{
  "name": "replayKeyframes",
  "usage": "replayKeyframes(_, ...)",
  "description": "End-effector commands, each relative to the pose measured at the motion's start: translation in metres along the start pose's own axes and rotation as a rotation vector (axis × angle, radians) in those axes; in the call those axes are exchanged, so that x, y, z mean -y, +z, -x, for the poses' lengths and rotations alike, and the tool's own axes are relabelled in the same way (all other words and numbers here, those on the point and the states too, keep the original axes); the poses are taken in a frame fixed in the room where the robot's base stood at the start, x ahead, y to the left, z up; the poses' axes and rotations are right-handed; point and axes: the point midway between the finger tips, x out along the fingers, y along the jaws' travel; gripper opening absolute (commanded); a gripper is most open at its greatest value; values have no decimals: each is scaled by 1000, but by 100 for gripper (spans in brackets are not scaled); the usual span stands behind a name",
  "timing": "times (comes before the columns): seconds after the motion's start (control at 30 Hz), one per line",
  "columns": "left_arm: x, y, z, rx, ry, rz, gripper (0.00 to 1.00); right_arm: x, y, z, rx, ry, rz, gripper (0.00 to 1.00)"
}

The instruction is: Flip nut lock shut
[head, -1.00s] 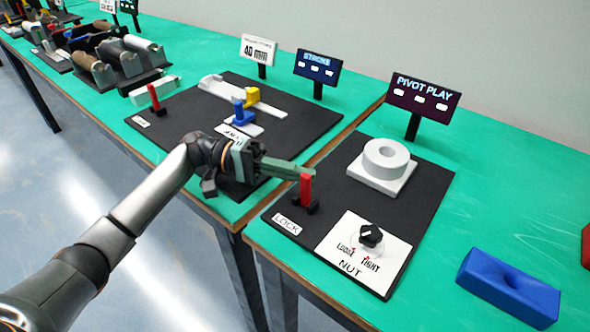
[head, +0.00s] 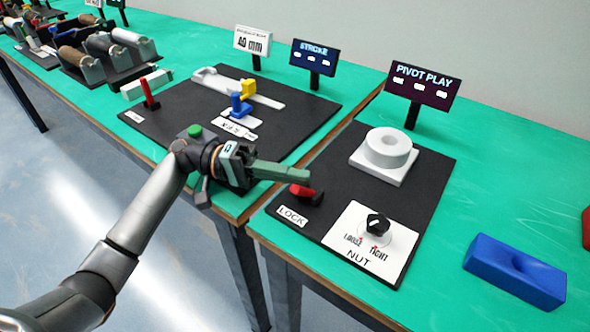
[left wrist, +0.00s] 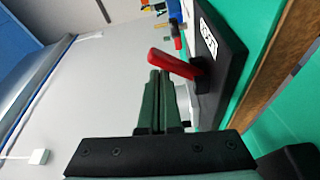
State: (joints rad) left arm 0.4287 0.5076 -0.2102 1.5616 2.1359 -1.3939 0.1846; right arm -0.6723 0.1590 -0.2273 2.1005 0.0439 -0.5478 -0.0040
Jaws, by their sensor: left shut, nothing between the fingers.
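The red lock lever (head: 303,191) stands on a black pivot beside the LOCK label (head: 292,216) on the near-left part of the black board. My right gripper is not in view.
A white ring on a square base (head: 388,149) stands at the back of the board, before the PIVOT PLAY sign (head: 422,84). A blue block (head: 512,271) lies to the right. Another board (head: 295,125) with a red lever (head: 150,95) lies left, across a table gap.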

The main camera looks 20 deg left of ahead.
Motion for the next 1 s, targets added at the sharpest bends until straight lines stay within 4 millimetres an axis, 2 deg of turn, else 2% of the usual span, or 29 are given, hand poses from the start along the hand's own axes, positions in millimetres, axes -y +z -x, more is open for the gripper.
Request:
replayKeyframes(0.17, 0, -1, 2, -2, -1, 0, 0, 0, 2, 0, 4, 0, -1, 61)
replayKeyframes(0.27, 0, -1, 10, -3, -1, 1, 0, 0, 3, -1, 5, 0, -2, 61)
replayKeyframes(0.47, 1, -1, 47, -5, -2, 2, 0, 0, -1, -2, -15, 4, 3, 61)
replayKeyframes(0.7, 0, -1, 98, -5, -1, 1, 0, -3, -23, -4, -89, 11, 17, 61)
replayKeyframes(0.83, 0, -1, 115, -2, -1, -1, 0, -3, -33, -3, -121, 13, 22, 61)
replayKeyframes(1.0, 0, 0, 125, -1, 0, -1, 0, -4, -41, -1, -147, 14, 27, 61)
